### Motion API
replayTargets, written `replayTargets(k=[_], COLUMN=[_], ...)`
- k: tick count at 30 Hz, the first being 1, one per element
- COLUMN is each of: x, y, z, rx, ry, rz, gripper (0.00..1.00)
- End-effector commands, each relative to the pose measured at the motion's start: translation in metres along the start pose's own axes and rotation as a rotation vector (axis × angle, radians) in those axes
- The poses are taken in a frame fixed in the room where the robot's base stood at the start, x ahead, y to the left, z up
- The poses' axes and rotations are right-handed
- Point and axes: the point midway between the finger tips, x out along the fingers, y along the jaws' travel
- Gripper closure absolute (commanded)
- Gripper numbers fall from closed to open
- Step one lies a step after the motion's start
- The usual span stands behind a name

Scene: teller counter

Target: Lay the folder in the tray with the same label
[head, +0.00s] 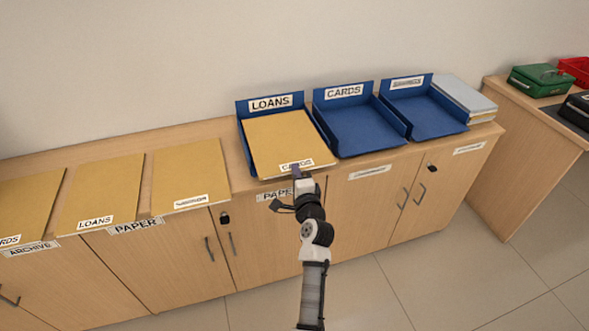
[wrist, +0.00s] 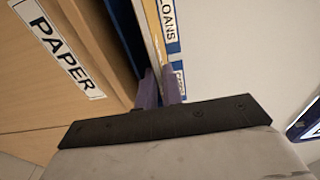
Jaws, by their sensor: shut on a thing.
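A tan folder labelled CARDS (head: 285,140) is held at its front edge by my gripper (head: 297,173), which is shut on it. The folder is over the blue LOANS tray (head: 243,135) and hides most of its floor. Whether it rests on the floor is unclear. In the wrist view the folder (wrist: 152,30) shows edge-on between the fingers of my gripper (wrist: 159,90), with a dark gap beside it. The blue CARDS tray (head: 360,130) is empty, just right of the LOANS tray. A third blue tray (head: 425,115) is empty; its label is too small to read.
Several tan folders lie left on the counter, including a LOANS folder (head: 100,195) and one with an unreadable label (head: 190,175). A grey stack (head: 465,98) stands right of the trays. A green box (head: 540,80) is on the separate right-hand cabinet.

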Motion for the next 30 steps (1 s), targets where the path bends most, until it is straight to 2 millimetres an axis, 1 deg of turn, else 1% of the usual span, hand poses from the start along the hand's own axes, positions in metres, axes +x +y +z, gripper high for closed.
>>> replayTargets(k=[1, 21, 25, 30], x=[-0.008, -0.102, -0.113, -0.116], y=[-0.005, -0.037, -0.041, -0.042], z=[0.0, 0.0, 0.0, 0.0], rx=[0.0, 0.001, -0.002, -0.002], ry=[0.002, 0.001, 0.001, 0.0], rz=[0.0, -0.001, 0.0, -0.001], gripper=[1.0, 1.0, 1.0, 1.0])
